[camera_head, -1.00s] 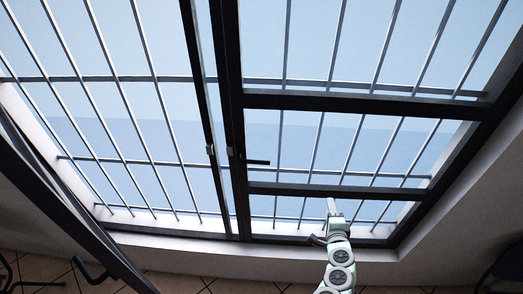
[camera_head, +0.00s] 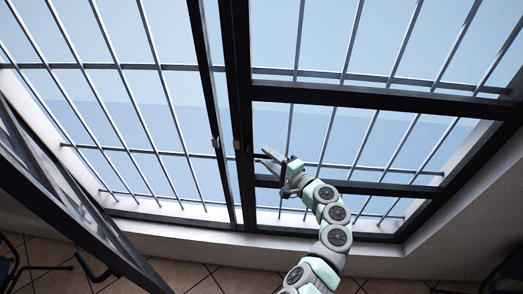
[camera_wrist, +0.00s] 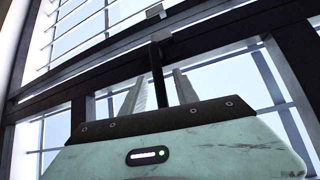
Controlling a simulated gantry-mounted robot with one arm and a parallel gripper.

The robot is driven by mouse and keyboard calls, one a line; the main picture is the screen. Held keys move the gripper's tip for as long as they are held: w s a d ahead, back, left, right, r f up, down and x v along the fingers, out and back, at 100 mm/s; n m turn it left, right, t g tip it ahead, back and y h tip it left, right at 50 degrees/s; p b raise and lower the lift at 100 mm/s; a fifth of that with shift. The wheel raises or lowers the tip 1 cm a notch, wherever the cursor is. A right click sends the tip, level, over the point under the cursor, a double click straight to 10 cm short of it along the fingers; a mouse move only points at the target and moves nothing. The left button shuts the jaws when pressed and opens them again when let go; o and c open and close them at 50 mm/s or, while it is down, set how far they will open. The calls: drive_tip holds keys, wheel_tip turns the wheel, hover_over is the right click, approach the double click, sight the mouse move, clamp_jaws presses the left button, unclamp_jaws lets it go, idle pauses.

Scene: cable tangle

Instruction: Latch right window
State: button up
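The right window (camera_head: 400,101) has a dark frame with crossbars and appears closed in its opening. Its dark handle (camera_wrist: 158,78) sticks out of the frame in the wrist view and lies between my two finger tips. In the head view my gripper (camera_head: 268,155) is at the window's left upright, and it hides most of the handle. The fingers are apart, with gaps visible on both sides of the handle in the wrist view. I cannot tell from these views how deep the handle sits between them.
Metal bars (camera_head: 110,66) run outside the opening. A white sill (camera_head: 170,228) runs below the frame. Chair parts show at the lower corners.

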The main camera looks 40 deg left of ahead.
drive_tip(key=shift+w+a+f, duration=0.15)
drive_tip(key=shift+a, duration=0.8)
drive_tip(key=shift+w+a+f, duration=0.1)
drive_tip(key=shift+w+a, duration=0.05)
drive_tip(key=shift+a, duration=0.8)
drive_tip(key=shift+c, duration=0.2)
clamp_jaws()
